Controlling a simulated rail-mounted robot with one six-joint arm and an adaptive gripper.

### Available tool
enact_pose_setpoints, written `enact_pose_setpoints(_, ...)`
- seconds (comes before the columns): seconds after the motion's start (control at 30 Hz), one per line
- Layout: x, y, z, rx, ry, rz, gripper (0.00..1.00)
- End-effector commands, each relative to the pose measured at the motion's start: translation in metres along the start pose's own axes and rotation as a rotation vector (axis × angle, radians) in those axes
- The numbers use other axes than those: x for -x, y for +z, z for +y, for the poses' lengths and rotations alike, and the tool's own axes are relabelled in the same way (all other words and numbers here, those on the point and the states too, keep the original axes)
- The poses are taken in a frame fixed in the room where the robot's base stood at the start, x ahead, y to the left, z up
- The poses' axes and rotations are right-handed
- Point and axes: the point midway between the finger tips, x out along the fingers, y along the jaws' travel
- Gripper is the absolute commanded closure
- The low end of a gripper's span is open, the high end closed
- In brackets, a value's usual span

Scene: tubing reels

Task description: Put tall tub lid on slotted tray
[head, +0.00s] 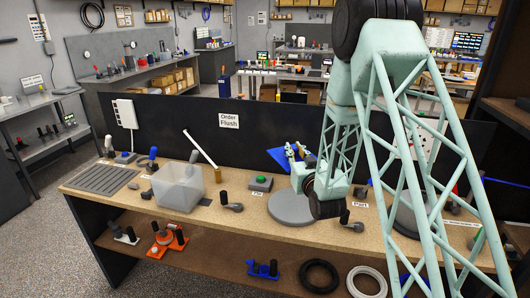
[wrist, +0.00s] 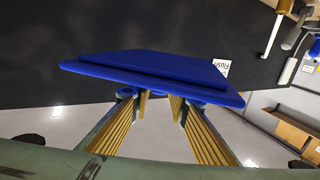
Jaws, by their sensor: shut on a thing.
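My gripper (wrist: 160,102) is shut on a blue lid (wrist: 150,68), which spans the middle of the wrist view above the yellow-padded fingers. In the head view the lid (head: 279,157) is a small, tilted blue patch beside my gripper (head: 296,153), above the back of the bench and in front of the dark panel. My arm partly hides this area. The grey slotted tray (head: 103,178) lies flat at the bench's left end, well left of my gripper. Its slotted top looks bare.
A translucent tub (head: 178,189) stands between the slotted tray and my gripper, with a tall rod (head: 201,149) behind it. A green button box (head: 261,183) and a grey round disc (head: 291,209) are nearer. The dark panel (head: 180,129) runs along the bench's back.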

Motion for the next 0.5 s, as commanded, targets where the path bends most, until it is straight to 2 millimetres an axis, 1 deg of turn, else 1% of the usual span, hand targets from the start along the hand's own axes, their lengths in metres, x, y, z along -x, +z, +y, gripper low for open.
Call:
enact_pose_setpoints(0.03, 0.004, -0.001, 0.017, 0.001, 0.033, -0.001, 0.97)
enact_pose_setpoints(0.1, 0.009, -0.001, 0.038, 0.003, 0.077, -0.003, 0.97)
enact_pose_setpoints(0.2, 0.015, -0.002, 0.063, 0.005, 0.127, -0.004, 0.97)
enact_pose_setpoints(0.33, 0.021, -0.003, 0.082, 0.007, 0.167, -0.006, 0.97)
enact_pose_setpoints(0.4, 0.023, -0.003, 0.087, 0.008, 0.178, -0.006, 0.97)
enact_pose_setpoints(0.5, 0.024, -0.003, 0.091, 0.009, 0.185, -0.007, 0.97)
